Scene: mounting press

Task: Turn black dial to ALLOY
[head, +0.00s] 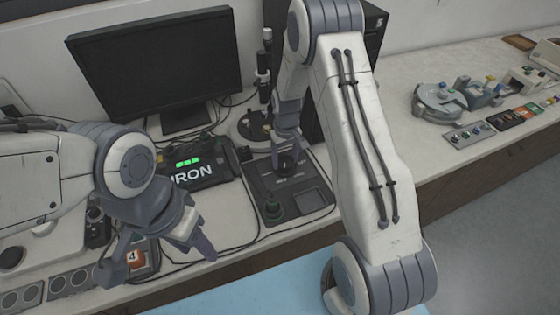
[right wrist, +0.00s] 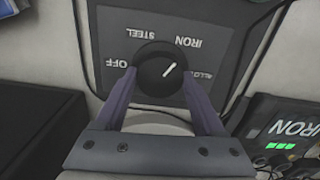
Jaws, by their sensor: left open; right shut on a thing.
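The black dial (right wrist: 158,70) sits on a dark panel (right wrist: 110,80) with the labels OFF, STEEL, IRON and ALLOY around it. Its white pointer line points toward IRON. My right gripper (right wrist: 158,88) is shut on the dial, one finger on each side, and a finger partly covers the ALLOY label (right wrist: 198,76). In the head view my right gripper (head: 287,152) reaches down onto the dark panel unit from above. A black display box (head: 190,165) left of it reads IRON, with green lights lit. My left gripper (head: 160,257) is open and empty at the lower left.
A monitor (head: 160,60) stands at the back left. A dark green knob (head: 272,208) stands at the front of the panel unit. A small box with an orange 4 label (head: 135,258) lies by my left gripper. Cables run across the bench. Other instruments (head: 440,103) stand to the right.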

